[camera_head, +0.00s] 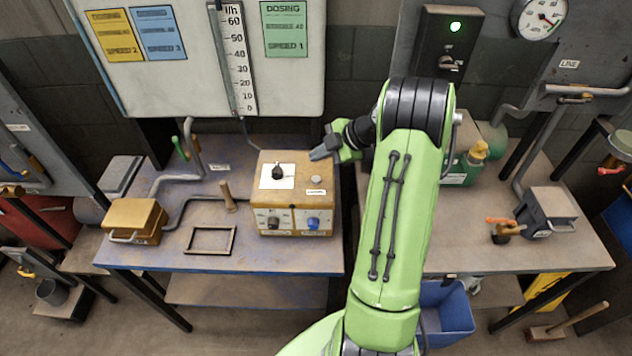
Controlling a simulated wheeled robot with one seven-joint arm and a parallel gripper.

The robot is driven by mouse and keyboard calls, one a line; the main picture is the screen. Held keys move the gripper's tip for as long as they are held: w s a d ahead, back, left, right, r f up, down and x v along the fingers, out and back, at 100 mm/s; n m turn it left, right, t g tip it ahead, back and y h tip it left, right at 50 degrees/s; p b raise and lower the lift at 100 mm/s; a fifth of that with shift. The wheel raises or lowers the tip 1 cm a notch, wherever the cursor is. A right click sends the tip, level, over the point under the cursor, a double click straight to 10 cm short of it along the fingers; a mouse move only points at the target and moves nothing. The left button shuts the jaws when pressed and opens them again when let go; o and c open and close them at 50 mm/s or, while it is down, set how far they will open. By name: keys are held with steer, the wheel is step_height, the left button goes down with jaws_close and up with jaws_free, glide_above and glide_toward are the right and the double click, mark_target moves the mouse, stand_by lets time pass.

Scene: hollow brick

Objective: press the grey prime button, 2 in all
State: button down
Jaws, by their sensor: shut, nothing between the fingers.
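The tan control box (265,214) stands on the left bench. A small round grey button (316,180) sits on the right of its top face, with a small white label (316,192) just in front of it, too small to read surely. A black knob (278,171) on a white plate is to its left. My gripper (316,155) is shut and empty, pointing left above the back right part of the box. Its tips appear just behind the button in the picture and apart from it. I cannot tell their exact height. The button is fully visible.
The front of the box bears a black knob (273,223) and a blue knob (313,223). A wooden handle (228,197) stands left of the box, near an empty black frame (210,240). A level scale (233,60) hangs behind. A green light (455,27) glows on a wall panel.

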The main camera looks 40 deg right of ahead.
steer(key=b, duration=0.3)
glide_above(319, 180)
step_height(319, 180, down, 5)
steer(key=shift+r, duration=0.2)
steer(key=shift+f+b, duration=0.4)
steer(key=shift+b, duration=0.1)
stand_by(1.1)
steer(key=shift+f+b, duration=0.4)
steer(key=shift+b, duration=0.35)
steer(key=shift+f+b, duration=0.35)
steer(key=shift+b, duration=0.25)
stand_by(0.3)
stand_by(0.4)
steer(key=shift+r+p, duration=0.35)
steer(key=shift+r, duration=0.5)
